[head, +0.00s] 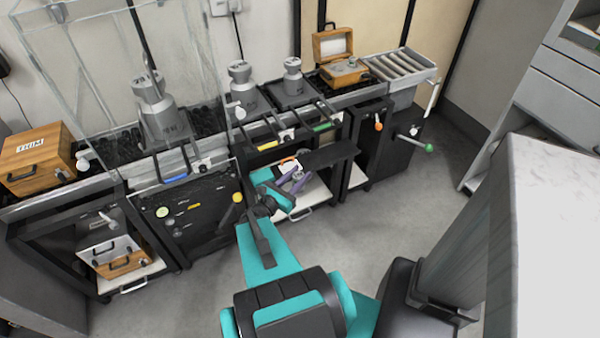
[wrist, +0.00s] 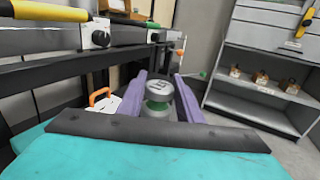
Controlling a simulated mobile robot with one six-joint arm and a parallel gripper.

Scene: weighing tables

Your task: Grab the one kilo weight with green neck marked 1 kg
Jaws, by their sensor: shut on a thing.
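The weight (wrist: 158,88) with a grey top and a green neck is between the purple fingers of my gripper (wrist: 160,80) in the wrist view. There is a mark on its top, too small to read surely. The fingers are shut on it, one on each side. Its lower part is hidden behind a dark bar of my gripper. In the head view my gripper (head: 296,182) is in front of the weighing bench, by an open shelf; the weight is hard to make out there.
Large grey weights (head: 240,86) stand on the bench. A white case with an orange handle (wrist: 100,100) is left of the fingers. A dark ledge (head: 328,154) is close above my gripper. The floor (head: 370,220) is clear.

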